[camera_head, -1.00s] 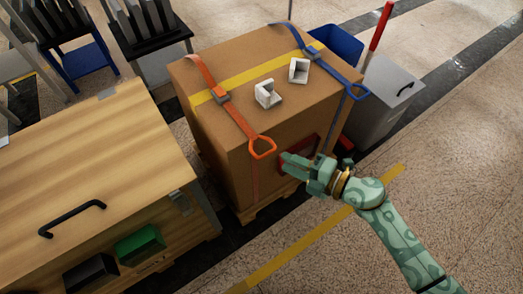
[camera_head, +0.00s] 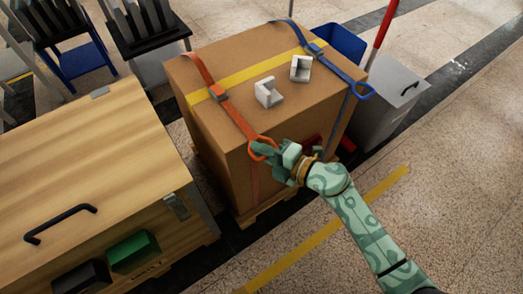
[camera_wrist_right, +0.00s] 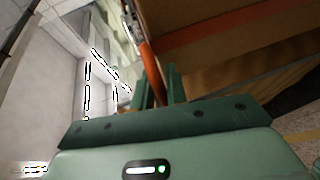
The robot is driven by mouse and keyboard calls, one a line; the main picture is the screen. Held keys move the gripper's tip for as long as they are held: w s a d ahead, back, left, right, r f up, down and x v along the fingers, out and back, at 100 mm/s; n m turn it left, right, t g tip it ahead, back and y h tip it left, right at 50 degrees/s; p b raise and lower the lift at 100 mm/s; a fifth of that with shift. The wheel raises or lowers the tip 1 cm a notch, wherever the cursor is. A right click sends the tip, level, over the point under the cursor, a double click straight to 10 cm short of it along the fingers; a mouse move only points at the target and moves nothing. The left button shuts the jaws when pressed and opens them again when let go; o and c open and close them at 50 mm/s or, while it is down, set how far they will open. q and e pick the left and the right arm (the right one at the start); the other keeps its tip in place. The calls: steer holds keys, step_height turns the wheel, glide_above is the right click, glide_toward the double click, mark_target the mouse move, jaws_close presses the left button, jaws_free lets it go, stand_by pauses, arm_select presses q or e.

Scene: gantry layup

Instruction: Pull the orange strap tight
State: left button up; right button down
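The orange strap (camera_head: 203,70) runs over the top of a large brown box (camera_head: 226,125) through a buckle (camera_head: 217,92). Its orange pull loop (camera_head: 257,140) hangs at the box's front top edge. My right gripper (camera_head: 268,152) is at this loop and hides part of it. In the right wrist view, the orange loop (camera_wrist_right: 150,72) passes between the two fingers of the right gripper (camera_wrist_right: 160,88). The gap there is narrow, and I cannot tell whether the fingers press on the loop. My left gripper is not in view.
A blue strap (camera_head: 343,75) and a yellow band (camera_head: 240,77) also cross the box. Two white corner pieces (camera_head: 268,93) (camera_head: 300,68) sit on top. A wooden workbench (camera_head: 85,170) stands left, a grey bin (camera_head: 391,95) right. The floor at right is open.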

arm_select(q)
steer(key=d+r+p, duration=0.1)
steer(key=p, duration=0.2)
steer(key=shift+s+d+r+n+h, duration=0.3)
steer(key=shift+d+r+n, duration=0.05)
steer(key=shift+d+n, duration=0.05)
arm_select(e)
steer(key=s+d, duration=0.4)
steer(key=s, duration=0.3)
steer(key=shift+d+f, duration=0.4)
steer(key=c, duration=1.5)
jaws_free()
steer(key=shift+w+r, duration=0.1)
steer(key=shift+r, duration=0.1)
